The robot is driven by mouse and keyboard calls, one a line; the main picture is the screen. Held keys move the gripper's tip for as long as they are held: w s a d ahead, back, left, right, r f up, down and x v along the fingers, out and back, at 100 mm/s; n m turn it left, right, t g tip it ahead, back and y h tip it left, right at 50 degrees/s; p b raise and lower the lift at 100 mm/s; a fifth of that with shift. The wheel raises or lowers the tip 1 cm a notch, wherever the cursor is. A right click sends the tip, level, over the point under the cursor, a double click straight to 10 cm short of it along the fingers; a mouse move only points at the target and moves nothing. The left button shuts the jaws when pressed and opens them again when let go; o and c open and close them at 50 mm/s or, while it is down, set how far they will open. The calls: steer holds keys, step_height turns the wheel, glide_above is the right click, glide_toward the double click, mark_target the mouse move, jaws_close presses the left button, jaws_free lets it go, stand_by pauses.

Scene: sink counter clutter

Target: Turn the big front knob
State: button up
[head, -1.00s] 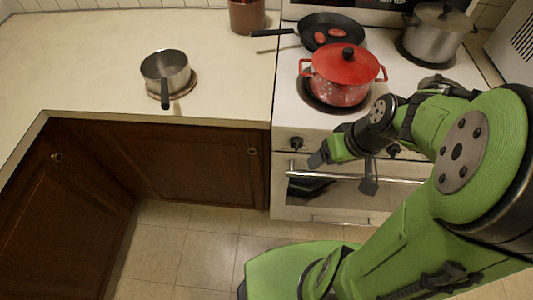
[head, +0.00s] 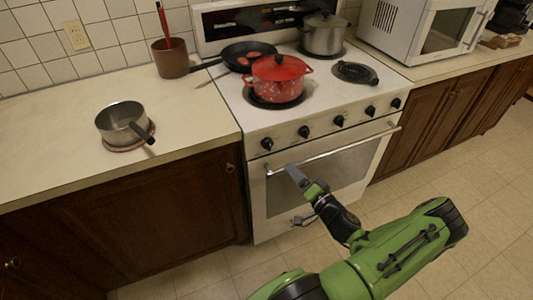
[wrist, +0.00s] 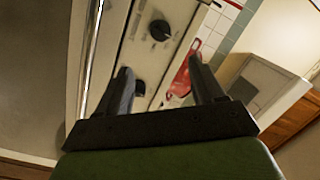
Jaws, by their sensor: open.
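The stove's front panel carries a row of several black knobs, including the leftmost knob (head: 267,143), a second knob (head: 304,131) and a middle knob (head: 339,120). They look alike in size, so I cannot tell which is the big one. My gripper (head: 296,174) is open and empty, in front of the oven door near its handle, below the knob row and apart from it. In the wrist view, one knob (wrist: 160,30) shows beyond the open fingers (wrist: 158,68). Another knob (wrist: 140,88) shows between them, near the left finger.
The oven handle (head: 335,150) runs across below the knobs. A red pot (head: 277,80), a black pan (head: 249,56) and a steel pot (head: 323,35) stand on the stove. A saucepan (head: 122,121) sits on the left counter. A microwave (head: 420,30) stands at right. Floor before the stove is open.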

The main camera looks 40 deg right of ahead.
mark_target(271, 146)
steer(key=w, duration=0.4)
steer(key=w+d, duration=0.1)
steer(key=w, duration=0.4)
steer(key=w+b, duration=0.1)
steer(key=w, duration=0.3)
steer(key=shift+w+d, duration=0.25)
steer(key=shift+d, duration=0.15)
steer(key=shift+c, duration=0.3)
steer(key=c, duration=1)
